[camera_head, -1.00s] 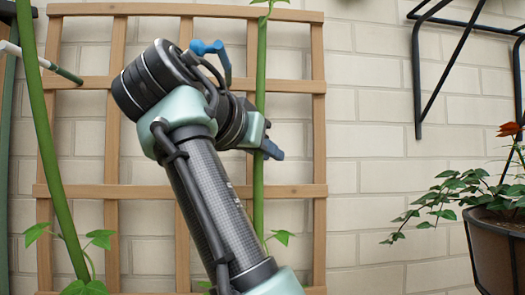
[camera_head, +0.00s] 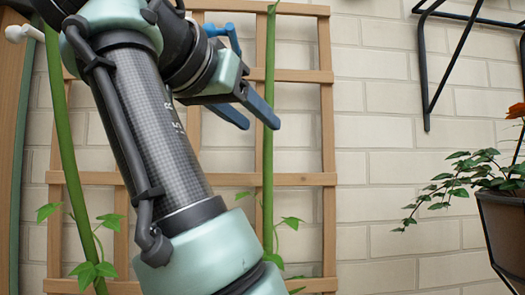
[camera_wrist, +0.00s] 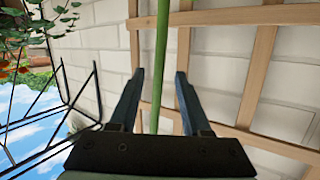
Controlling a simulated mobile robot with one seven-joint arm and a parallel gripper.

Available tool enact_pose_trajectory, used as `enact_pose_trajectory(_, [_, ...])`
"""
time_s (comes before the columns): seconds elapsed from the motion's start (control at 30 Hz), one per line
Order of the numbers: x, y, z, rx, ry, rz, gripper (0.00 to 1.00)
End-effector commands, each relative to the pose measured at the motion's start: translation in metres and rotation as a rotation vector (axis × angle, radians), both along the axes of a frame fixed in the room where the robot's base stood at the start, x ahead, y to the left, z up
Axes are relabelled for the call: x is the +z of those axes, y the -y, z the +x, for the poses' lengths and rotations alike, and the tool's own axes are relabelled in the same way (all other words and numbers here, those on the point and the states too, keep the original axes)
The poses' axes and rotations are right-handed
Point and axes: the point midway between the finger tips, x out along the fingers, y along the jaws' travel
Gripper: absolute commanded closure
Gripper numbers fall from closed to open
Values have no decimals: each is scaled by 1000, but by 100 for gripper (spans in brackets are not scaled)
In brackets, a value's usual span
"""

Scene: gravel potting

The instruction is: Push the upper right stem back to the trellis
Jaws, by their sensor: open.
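The right green stem (camera_head: 268,160) runs nearly upright in front of the wooden trellis (camera_head: 305,179). In the wrist view the stem (camera_wrist: 161,50) passes between the two fingers in the picture, with the trellis (camera_wrist: 255,70) behind and to its right. My gripper (camera_head: 262,127) is open beside the stem, at its upper half. In the head view the right finger crosses in front of the stem and the left finger is left of it. In the wrist view my gripper (camera_wrist: 160,72) holds nothing. I cannot tell the gap between stem and trellis.
A second green stem (camera_head: 62,130) leans at the left, behind my arm. A hanging planter (camera_head: 503,225) with a leafy plant is at the right, below a black metal bracket (camera_head: 428,70). The brick wall (camera_head: 375,160) between trellis and planter is clear.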

Motion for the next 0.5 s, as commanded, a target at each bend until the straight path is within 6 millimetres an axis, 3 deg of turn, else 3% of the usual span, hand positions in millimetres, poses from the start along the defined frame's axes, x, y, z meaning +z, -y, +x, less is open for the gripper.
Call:
enact_pose_trajectory(0.2, [6, -21, -31, 2, 2, -1, 52])
enact_pose_trajectory(0.5, [11, -27, -42, -1, -2, 0, 52])
